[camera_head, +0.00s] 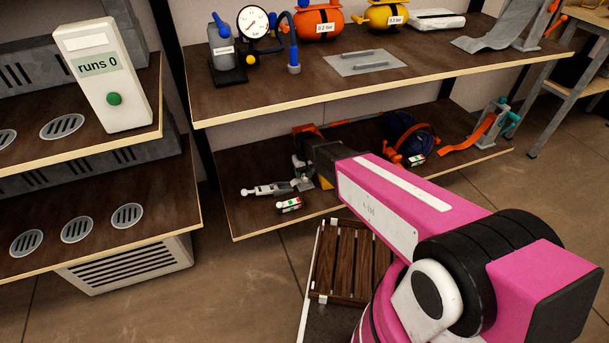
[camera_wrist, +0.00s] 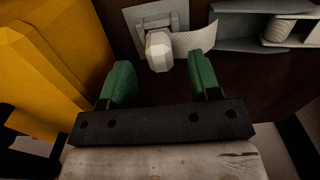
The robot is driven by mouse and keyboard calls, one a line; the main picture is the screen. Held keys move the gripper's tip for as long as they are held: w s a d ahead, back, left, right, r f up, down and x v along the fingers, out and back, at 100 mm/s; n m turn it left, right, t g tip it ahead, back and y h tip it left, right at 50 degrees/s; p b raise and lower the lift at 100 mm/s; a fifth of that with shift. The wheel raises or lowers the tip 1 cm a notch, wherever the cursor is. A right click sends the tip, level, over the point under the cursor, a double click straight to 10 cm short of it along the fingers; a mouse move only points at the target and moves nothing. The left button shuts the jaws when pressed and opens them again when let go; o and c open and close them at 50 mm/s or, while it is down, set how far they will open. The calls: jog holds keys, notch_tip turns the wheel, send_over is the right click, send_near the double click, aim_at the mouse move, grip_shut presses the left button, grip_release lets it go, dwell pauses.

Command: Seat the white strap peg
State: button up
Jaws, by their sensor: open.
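In the wrist view, the white peg (camera_wrist: 158,50) has a faceted, rounded head and sits at a pale metal bracket plate (camera_wrist: 146,18). A whitish strap (camera_wrist: 196,37) runs off to its right. My gripper (camera_wrist: 161,66) is open, with one green fingertip on each side of the peg's lower end in the picture. I see no clear contact, and depth is hard to judge. How far the peg is in is not clear. In the head view, my arm hides most of the spot; a grey metal fitting (camera_head: 272,188) shows on the lower shelf.
A yellow body (camera_wrist: 45,70) stands close at the left in the wrist view, and a grey fitting (camera_wrist: 245,25) lies at the right. In the head view, a small tag with coloured lights (camera_head: 289,205) and a blue roll (camera_head: 404,132) are on the lower shelf; the upper shelf (camera_head: 290,105) overhangs it.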

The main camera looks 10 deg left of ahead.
notch_tip(320, 180, up, 9)
dwell(0.4)
jog(key=shift+d+r, duration=0.1)
